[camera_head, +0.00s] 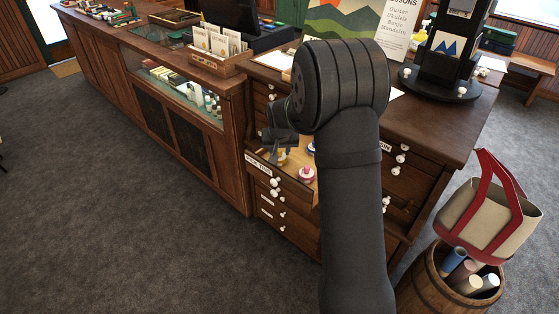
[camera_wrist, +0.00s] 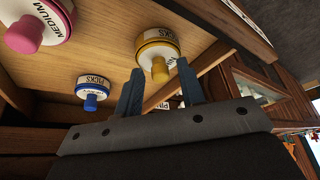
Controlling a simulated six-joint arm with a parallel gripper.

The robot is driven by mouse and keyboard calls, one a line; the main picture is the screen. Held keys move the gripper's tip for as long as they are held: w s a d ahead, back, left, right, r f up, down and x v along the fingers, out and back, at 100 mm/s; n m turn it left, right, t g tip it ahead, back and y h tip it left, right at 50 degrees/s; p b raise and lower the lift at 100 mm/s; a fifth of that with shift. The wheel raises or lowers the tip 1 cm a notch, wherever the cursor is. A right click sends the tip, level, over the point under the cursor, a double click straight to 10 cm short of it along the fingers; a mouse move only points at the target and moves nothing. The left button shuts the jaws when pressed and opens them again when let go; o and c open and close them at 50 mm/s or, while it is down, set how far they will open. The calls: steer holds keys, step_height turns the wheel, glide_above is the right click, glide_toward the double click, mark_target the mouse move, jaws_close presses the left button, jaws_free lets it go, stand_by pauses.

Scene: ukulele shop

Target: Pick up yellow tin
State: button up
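The yellow tin (camera_wrist: 157,48) sits in an open wooden drawer (camera_wrist: 105,55), with a knob on top and a white label around its side. In the wrist view my gripper (camera_wrist: 160,88) has its two dark blue fingers spread apart. Their tips are near the yellow tin's knob, one to each side in the picture, with nothing held between them. In the head view my gripper (camera_head: 282,147) is over the open drawer (camera_head: 283,180), and only a bit of the yellow tin (camera_head: 282,158) shows below it.
A pink tin (camera_wrist: 38,28) labelled MEDIUM and a blue tin (camera_wrist: 93,88) share the drawer. The pink tin (camera_head: 306,174) also shows in the head view. A wooden divider (camera_wrist: 170,92) runs close to the fingers. A counter (camera_head: 190,85) stands left; a barrel (camera_head: 425,285) stands right.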

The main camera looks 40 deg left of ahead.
jaws_close()
steer(key=shift+r, duration=0.1)
